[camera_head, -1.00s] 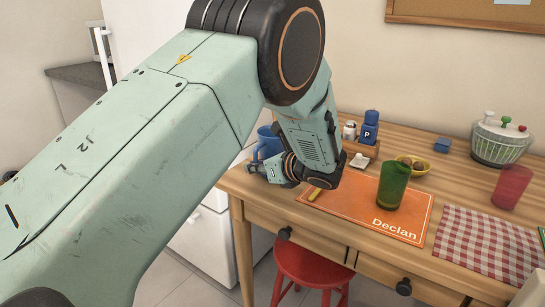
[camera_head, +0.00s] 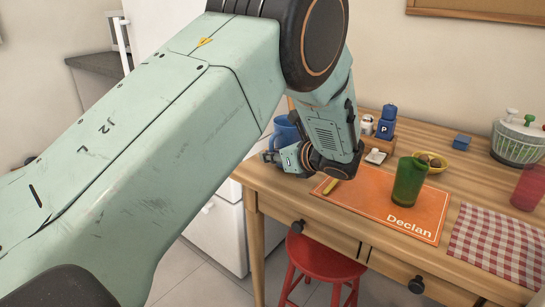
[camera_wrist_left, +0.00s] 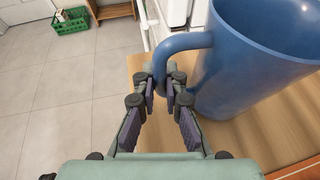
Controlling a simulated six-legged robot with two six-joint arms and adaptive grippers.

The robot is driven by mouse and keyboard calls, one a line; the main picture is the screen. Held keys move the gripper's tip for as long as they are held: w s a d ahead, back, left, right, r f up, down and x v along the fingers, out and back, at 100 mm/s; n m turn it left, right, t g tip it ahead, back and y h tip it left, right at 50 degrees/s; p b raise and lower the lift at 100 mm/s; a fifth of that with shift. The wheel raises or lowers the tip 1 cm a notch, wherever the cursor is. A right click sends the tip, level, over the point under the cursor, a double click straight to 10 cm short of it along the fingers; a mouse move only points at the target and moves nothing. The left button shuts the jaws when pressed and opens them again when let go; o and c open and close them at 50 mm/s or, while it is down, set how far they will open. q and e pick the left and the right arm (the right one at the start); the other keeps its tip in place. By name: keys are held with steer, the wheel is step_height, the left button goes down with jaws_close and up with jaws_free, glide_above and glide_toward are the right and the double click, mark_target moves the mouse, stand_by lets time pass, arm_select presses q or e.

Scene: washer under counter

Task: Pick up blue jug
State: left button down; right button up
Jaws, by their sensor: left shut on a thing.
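The blue jug (camera_head: 287,130) stands near the left end of the wooden table, mostly hidden behind my left arm in the head view. In the left wrist view the jug (camera_wrist_left: 245,75) fills the upper right, its handle (camera_wrist_left: 163,62) pointing left. My left gripper (camera_head: 273,157) is at the jug's near side. In the wrist view its fingertips (camera_wrist_left: 162,82) are on either side of the lower handle, shut on it. The jug looks upright; whether its base touches the table is hidden. My right gripper is not in view.
On the wooden table (camera_head: 262,178) are an orange placemat (camera_head: 375,207), a green cup (camera_head: 409,182), a yellow bowl (camera_head: 432,163), a blue pepper mill (camera_head: 386,121) and a red cup (camera_head: 528,188). A red stool (camera_head: 325,258) stands below. A white appliance (camera_head: 215,235) is left of the table.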

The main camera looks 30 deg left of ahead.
arm_select(q)
steer(key=shift+r+p, duration=1.6)
steer(key=shift+r, duration=3.1)
